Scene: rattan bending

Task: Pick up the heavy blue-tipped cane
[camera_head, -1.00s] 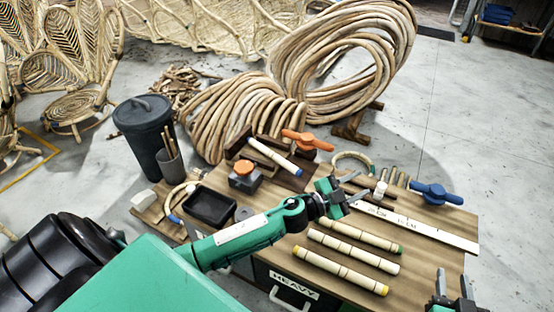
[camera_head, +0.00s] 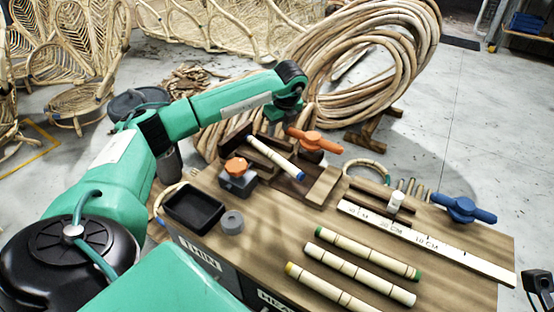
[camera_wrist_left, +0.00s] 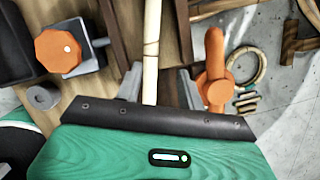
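The blue-tipped cane (camera_head: 270,155) lies slantwise in the wooden fixture at the back of the table, its blue end toward the front right. My left gripper (camera_wrist_left: 159,88) is open; in the left wrist view the pale cane (camera_wrist_left: 151,45) runs between its fingers. I cannot tell whether the fingers touch it or how high they are above it. The blue end is not seen in that view. In the head view my left gripper (camera_head: 280,118) is above and behind the cane, fingertips unclear. My right gripper (camera_head: 538,283) is at the right edge, partly cut off.
An orange clamp handle (camera_head: 315,140) stands close to the cane, right beside my left gripper. A block with an orange knob (camera_head: 237,168) and a black tray (camera_head: 194,208) are to the left. Several canes (camera_head: 360,270), a ruler (camera_head: 430,245) and a blue clamp handle (camera_head: 463,209) lie on the right.

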